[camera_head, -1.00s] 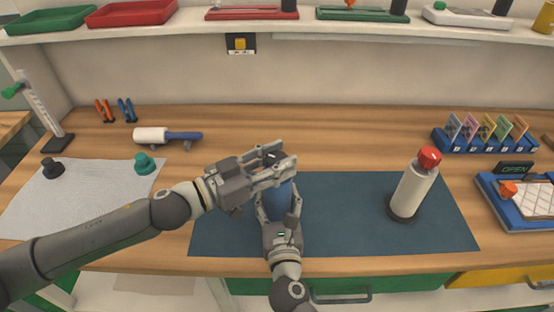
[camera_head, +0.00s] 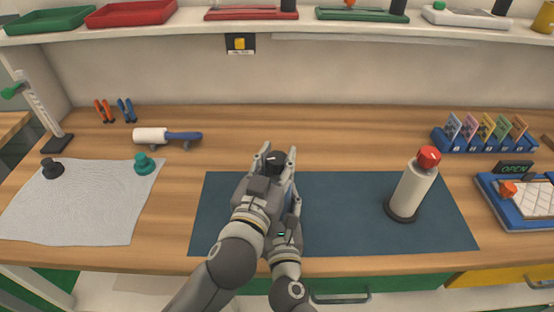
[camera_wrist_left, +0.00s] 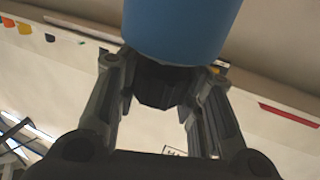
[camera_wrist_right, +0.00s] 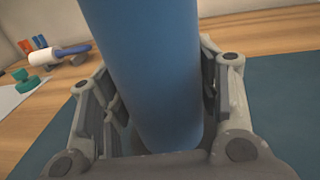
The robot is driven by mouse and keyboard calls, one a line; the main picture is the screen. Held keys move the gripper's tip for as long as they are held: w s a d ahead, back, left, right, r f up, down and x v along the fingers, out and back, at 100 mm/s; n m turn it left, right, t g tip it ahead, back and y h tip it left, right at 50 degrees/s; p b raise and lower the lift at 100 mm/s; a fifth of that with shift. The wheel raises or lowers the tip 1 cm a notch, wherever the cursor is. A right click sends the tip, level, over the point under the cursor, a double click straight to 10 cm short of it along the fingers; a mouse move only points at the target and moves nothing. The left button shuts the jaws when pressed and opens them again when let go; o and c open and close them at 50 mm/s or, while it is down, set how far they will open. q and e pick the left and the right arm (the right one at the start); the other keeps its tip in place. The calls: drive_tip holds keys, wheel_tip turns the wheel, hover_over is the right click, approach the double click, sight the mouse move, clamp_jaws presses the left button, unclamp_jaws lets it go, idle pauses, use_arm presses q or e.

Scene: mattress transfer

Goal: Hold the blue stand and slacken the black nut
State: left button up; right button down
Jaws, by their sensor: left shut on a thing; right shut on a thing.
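The black nut (camera_head: 274,160) sits on top of the blue stand, and it also shows in the left wrist view (camera_wrist_left: 160,84). My left gripper (camera_head: 277,162) is shut on the nut, one finger on each side. The blue stand (camera_wrist_right: 150,75) is upright on the dark mat; in the left wrist view its blue end (camera_wrist_left: 180,28) also shows. My right gripper (camera_wrist_right: 160,95) is shut around the stand lower down. In the head view my left arm hides most of the stand and the right gripper's fingers.
A dark blue mat (camera_head: 350,215) covers the middle of the wooden bench. A white bottle with a red cap (camera_head: 411,190) stands on its right. A grey cloth (camera_head: 75,205) with black (camera_head: 51,169) and teal (camera_head: 144,163) knobs lies left. A roller (camera_head: 165,137) lies behind.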

sight(275, 168)
use_arm(q)
drive_tip(key=shift+a+n+t+y, duration=0.1)
drive_tip(key=shift+n+t+y, duration=0.2)
drive_tip(key=shift+n+y, duration=0.5)
drive_tip(key=o, duration=1)
drive_tip(key=shift+o, duration=0.2)
drive_tip(key=shift+s, duration=0.1)
drive_tip(key=shift+s+a, duration=0.2)
drive_tip(key=shift+s, duration=1)
drive_tip(key=shift+s+a, duration=0.25)
drive_tip(key=shift+s, duration=0.9)
drive_tip(key=shift+s+a, duration=0.2)
drive_tip(key=shift+s, duration=1)
